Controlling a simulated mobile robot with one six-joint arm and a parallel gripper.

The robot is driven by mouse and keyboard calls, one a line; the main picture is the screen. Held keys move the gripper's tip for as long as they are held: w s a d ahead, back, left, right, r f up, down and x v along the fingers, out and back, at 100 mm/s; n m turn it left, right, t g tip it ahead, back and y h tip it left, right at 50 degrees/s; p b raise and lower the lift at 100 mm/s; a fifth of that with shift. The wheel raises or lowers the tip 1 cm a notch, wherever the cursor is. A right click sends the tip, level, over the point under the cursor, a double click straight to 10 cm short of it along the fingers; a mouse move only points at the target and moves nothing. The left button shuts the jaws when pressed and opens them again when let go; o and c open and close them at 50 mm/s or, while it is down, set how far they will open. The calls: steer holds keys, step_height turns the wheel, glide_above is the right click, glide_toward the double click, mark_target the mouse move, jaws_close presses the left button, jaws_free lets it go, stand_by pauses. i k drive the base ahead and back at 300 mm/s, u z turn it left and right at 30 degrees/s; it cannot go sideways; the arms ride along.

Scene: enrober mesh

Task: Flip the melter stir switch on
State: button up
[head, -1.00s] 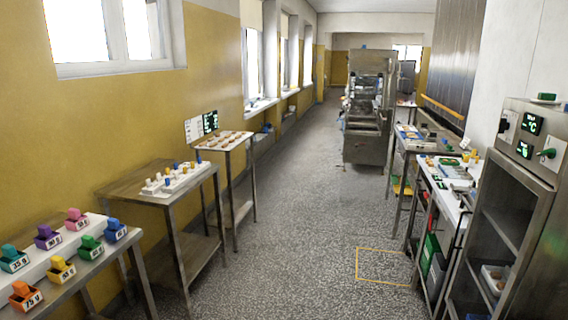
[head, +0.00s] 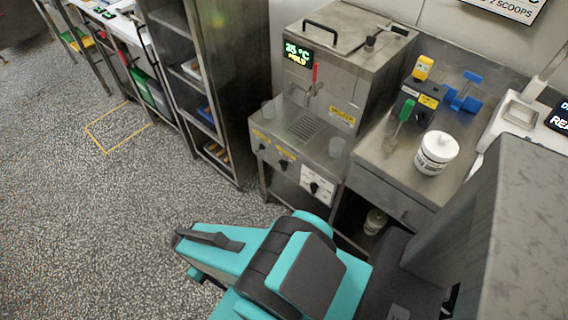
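The melter (head: 345,70) is a steel machine with a lidded top, a lit display (head: 298,54) and a red-handled tap. Its yellow label is on the side facing me. My teal arm is folded in the lower middle, apart from the panel. I cannot make out its gripper fingers.
A tall steel rack (head: 215,80) stands left. Speckled floor is clear at left.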

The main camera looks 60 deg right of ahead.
mark_target(283, 163)
steer(key=z, duration=5)
steer(key=i, duration=0.1)
steer(key=u, duration=3.15)
steer(key=k, duration=0.9)
steer(key=u, duration=0.15)
steer(key=i, duration=0.85)
steer(key=z, duration=0.05)
